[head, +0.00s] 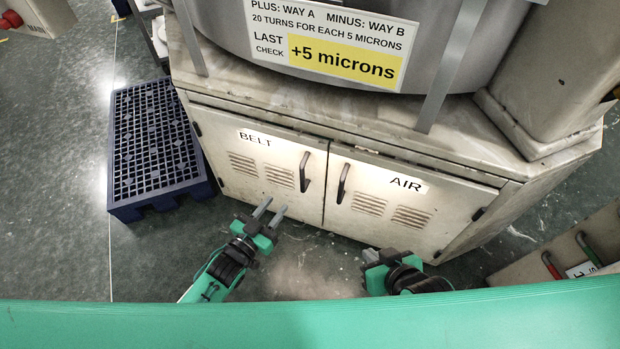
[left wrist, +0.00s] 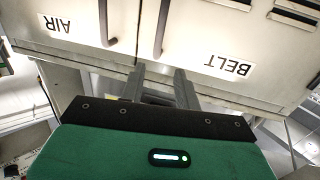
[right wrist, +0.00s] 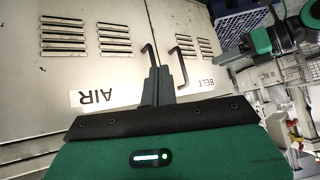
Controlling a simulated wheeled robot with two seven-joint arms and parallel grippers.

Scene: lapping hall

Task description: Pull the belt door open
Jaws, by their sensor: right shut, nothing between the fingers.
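The belt door (head: 232,182) is the left pale panel of a low cabinet, shut, with a BELT label, vents and a dark bar handle (head: 305,172) near its right edge. In the left wrist view the belt door (left wrist: 222,35) appears upside down, with its handle (left wrist: 162,28) beyond the fingers. The right wrist view shows that handle (right wrist: 182,66) too. My left gripper (head: 271,211) is open and empty, in front of the belt door, apart from the handle. My right gripper (head: 371,256) is shut and empty, low in front of the air door (head: 385,195).
The air door is shut, with its own handle (head: 343,183) close beside the belt handle. A dark blue grated pallet (head: 155,140) lies left of the cabinet. A low bin (head: 560,250) stands at the right. Floor in front of the belt door is clear apart from my arms.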

